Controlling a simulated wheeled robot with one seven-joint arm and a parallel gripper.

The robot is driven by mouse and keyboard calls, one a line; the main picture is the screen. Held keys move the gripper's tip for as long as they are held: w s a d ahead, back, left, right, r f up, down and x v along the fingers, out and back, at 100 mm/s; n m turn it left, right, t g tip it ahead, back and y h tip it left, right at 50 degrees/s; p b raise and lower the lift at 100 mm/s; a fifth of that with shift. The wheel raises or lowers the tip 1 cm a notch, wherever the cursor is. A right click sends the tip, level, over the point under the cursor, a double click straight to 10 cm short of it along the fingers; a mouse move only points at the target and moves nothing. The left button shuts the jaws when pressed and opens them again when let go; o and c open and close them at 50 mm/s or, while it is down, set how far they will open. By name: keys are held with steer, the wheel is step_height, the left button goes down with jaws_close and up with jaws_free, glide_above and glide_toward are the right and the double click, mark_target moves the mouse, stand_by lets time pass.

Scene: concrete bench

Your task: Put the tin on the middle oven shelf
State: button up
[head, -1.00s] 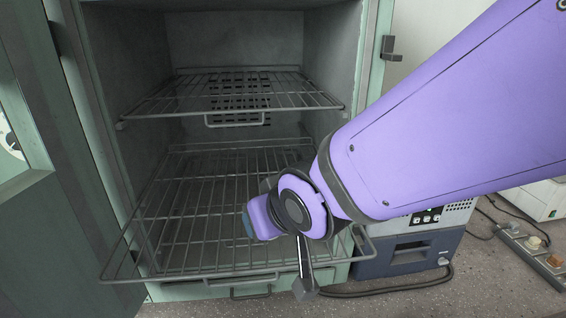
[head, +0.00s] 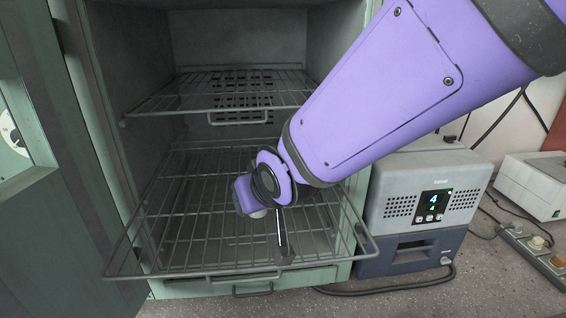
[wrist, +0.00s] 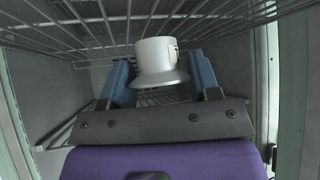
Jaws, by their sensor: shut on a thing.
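The tin (wrist: 156,52) is a pale grey-white cylinder with a flared rim, seen in the wrist view between the two blue fingers of my gripper (wrist: 163,82). The gripper is shut on the tin. I cannot tell whether the tin touches the wires. Another wire shelf (head: 225,95) is above and farther back. A handle low at the front suggests a lower shelf.
The oven door (head: 40,230) stands open at the left. The oven walls (head: 130,60) close in on both sides. A grey and blue unit with a lit display (head: 425,205) stands at the right, with cables and a power strip (head: 535,245) beyond it.

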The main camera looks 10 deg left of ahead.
steer(key=shift+w+a+f, duration=0.1)
steer(key=shift+w+a, duration=0.65)
steer(key=shift+w, duration=0.3)
steer(key=shift+w+a+f, duration=0.15)
steer(key=shift+w+a, duration=0.6)
steer(key=shift+w, duration=0.35)
steer(key=shift+w+a+f, duration=0.1)
steer(key=shift+w+a, duration=0.65)
steer(key=shift+w, duration=0.3)
steer(key=shift+f, duration=1.75)
steer(key=o, duration=1)
steer(key=shift+f, duration=0.15)
steer(key=shift+s+d+r, duration=0.15)
steer(key=shift+s+r, duration=0.25)
steer(key=shift+r, duration=0.25)
steer(key=shift+v, duration=5.25)
steer(key=shift+d, duration=0.15)
